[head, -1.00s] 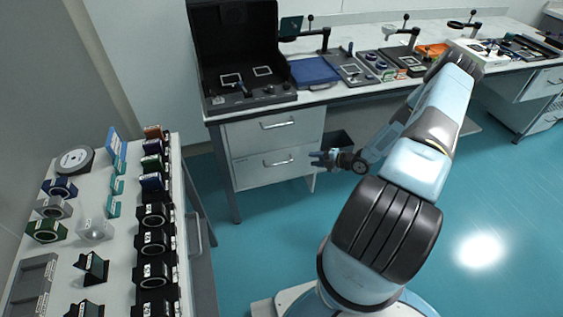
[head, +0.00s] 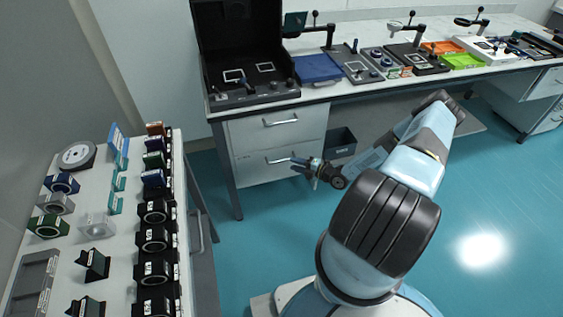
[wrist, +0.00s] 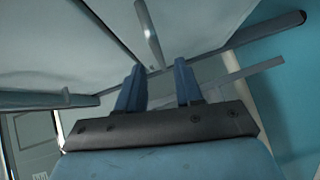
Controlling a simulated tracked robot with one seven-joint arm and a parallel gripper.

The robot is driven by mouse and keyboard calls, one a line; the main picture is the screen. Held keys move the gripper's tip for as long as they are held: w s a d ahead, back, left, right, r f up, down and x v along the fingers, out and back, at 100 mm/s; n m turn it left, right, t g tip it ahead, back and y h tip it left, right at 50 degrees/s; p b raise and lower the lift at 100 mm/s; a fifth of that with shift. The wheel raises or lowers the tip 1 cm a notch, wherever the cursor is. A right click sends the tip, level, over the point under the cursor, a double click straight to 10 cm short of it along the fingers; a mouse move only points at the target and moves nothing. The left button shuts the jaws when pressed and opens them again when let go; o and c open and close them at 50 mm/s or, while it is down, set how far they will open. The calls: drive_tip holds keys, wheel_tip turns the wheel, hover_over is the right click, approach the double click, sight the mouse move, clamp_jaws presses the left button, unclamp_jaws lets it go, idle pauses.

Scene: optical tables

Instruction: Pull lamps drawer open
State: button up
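Two light grey drawers sit under the back bench, an upper drawer (head: 262,132) and a lower drawer (head: 250,172). I cannot read a label that tells which is the lamps drawer. Both look shut. The lower drawer has a metal bar handle (head: 279,160). My gripper (head: 296,165) is at the right end of this handle, in front of the drawer. In the wrist view my gripper (wrist: 159,68) has its two blue fingers apart, with a metal handle bar (wrist: 148,35) running in between or just beyond the tips. I cannot tell whether they touch it.
A side table (head: 135,190) with several optical parts stands at the left. A dark bin (head: 340,143) is under the bench, right of the drawers. A black open case (head: 240,100) stands on the bench. The teal floor (head: 265,235) before the drawers is clear.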

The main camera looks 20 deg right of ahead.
sight(284, 160)
drive_tip(key=x, duration=0.6)
drive_tip(key=shift+w+a, duration=0.2)
drive_tip(key=shift+a, duration=0.05)
clamp_jaws()
drive_tip(key=shift+f, duration=0.1)
